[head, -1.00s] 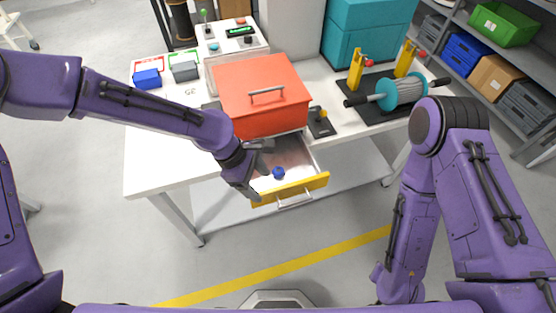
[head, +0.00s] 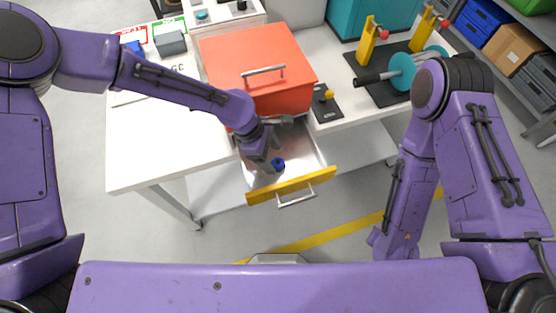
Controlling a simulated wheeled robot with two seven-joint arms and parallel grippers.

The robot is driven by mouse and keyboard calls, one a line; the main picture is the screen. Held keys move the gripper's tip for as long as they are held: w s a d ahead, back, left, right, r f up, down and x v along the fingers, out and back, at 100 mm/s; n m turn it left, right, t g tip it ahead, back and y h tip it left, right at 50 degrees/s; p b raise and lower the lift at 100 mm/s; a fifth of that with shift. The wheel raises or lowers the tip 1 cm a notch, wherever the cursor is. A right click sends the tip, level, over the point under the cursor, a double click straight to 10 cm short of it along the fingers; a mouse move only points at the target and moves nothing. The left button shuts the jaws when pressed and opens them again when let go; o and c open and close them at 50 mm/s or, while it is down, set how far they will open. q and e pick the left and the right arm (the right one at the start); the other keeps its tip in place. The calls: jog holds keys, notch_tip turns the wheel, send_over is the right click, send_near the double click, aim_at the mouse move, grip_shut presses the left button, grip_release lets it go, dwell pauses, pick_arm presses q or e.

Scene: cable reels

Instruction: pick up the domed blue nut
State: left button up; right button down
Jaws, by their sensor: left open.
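The domed blue nut (head: 278,164) sits on the floor of an open drawer with a yellow front (head: 292,186), below the red cabinet. My left gripper (head: 276,149) reaches into the drawer from the left, just behind and above the nut. It is open and nothing shows between its fingers. Whether a finger touches the nut cannot be told. My right arm hangs at the right, and its gripper is out of view.
The red cabinet (head: 258,68) with a bar handle stands right behind the drawer. A black plate with a yellow knob (head: 326,104) lies beside it. A reel stand with a teal reel (head: 404,72) is at the right. The white table (head: 150,160) is clear at the front left.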

aim_at(278, 164)
pick_arm(q)
jog(key=x, duration=0.3)
jog(key=shift+d+r, duration=0.15)
jog(key=c, duration=1.1)
